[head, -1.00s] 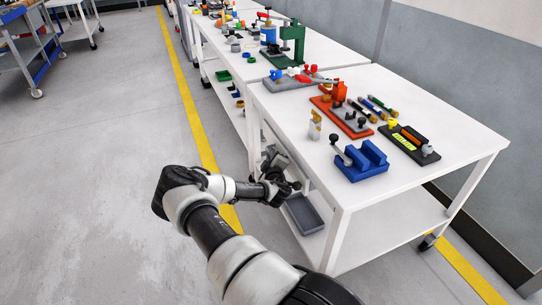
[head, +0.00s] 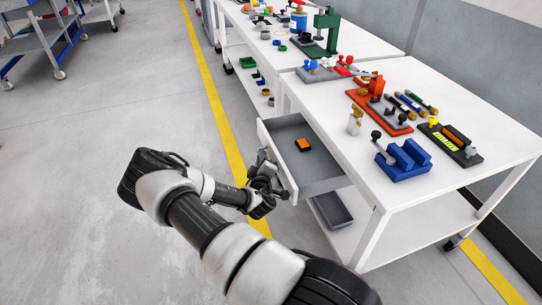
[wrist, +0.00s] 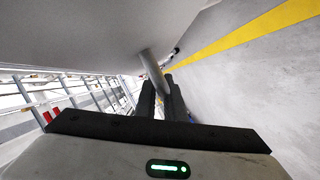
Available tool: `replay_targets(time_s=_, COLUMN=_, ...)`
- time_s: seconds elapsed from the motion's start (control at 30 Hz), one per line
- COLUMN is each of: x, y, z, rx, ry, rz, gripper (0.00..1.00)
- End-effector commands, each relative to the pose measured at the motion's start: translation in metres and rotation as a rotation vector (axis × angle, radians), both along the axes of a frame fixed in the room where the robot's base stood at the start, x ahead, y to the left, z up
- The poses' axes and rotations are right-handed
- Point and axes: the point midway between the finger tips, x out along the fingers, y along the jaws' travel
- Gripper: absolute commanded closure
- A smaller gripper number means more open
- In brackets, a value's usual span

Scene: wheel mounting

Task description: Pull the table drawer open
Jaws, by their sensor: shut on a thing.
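The table drawer (head: 294,142) is pulled out from under the white table top (head: 345,125), on its left side. Its grey inside is visible, with a small orange and black object (head: 303,145) lying in it. My gripper (head: 268,180) is at the outer side of the drawer front (head: 277,160). In the wrist view, my gripper (wrist: 160,88) is shut on the drawer handle (wrist: 152,66), a grey bar standing out from the drawer front (wrist: 90,30). In the head view my wrist hides the handle.
A grey bin (head: 333,209) sits on the lower shelf (head: 410,235) under the drawer. A blue fixture (head: 404,161) and several tools stand on the table top.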

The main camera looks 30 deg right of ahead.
Motion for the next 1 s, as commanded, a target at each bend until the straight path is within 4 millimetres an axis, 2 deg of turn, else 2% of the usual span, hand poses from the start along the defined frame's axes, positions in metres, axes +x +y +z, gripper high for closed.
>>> replay_targets(time_s=0.2, x=0.001, y=0.019, z=0.000, rx=0.000, ry=0.001, rz=0.003, gripper=1.00)
replay_targets(time_s=0.63, x=0.000, y=0.021, z=0.000, rx=0.000, ry=0.001, rz=0.002, gripper=1.00)
replay_targets(time_s=0.67, x=0.000, y=0.021, z=0.000, rx=0.000, ry=0.001, rz=0.001, gripper=0.87)
replay_targets(time_s=0.77, x=0.000, y=0.021, z=0.000, rx=-0.001, ry=0.001, rz=0.000, gripper=0.72)
replay_targets(time_s=1.0, x=0.000, y=0.020, z=0.000, rx=-0.001, ry=0.001, rz=-0.001, gripper=0.72)
